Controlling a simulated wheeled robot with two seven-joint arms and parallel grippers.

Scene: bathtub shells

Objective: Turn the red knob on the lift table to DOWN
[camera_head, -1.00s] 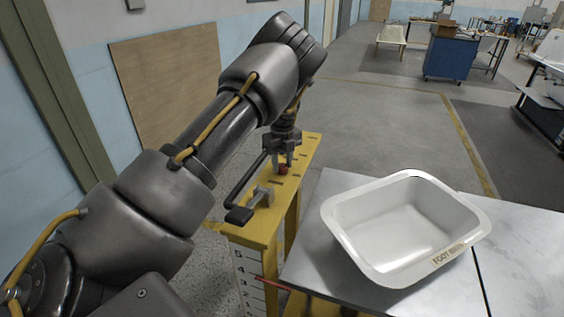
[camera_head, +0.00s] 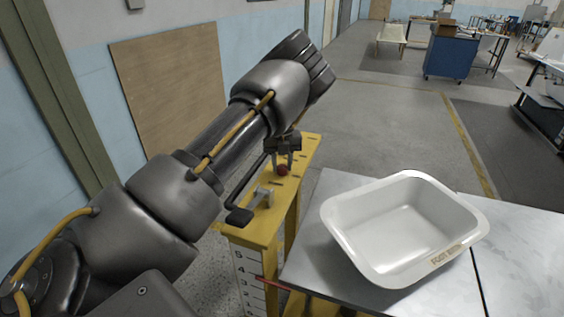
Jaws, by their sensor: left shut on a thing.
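The red knob (camera_head: 282,170) sits on top of the yellow control post (camera_head: 257,226) of the lift table. My left gripper (camera_head: 282,164) points down from above and is shut on the knob, its two fingers on either side of it. The knob is partly hidden by the fingers, and the labels around it are too small to read. The grey table top (camera_head: 313,243) lies to the right of the post. My right gripper is not in view.
A white tub shell (camera_head: 400,270) marked FOOT stands on the table. A grey lever with a black handle (camera_head: 240,215) sits on the post near the knob. A numbered scale with a red pointer (camera_head: 270,283) is on the post's front. Open floor lies behind.

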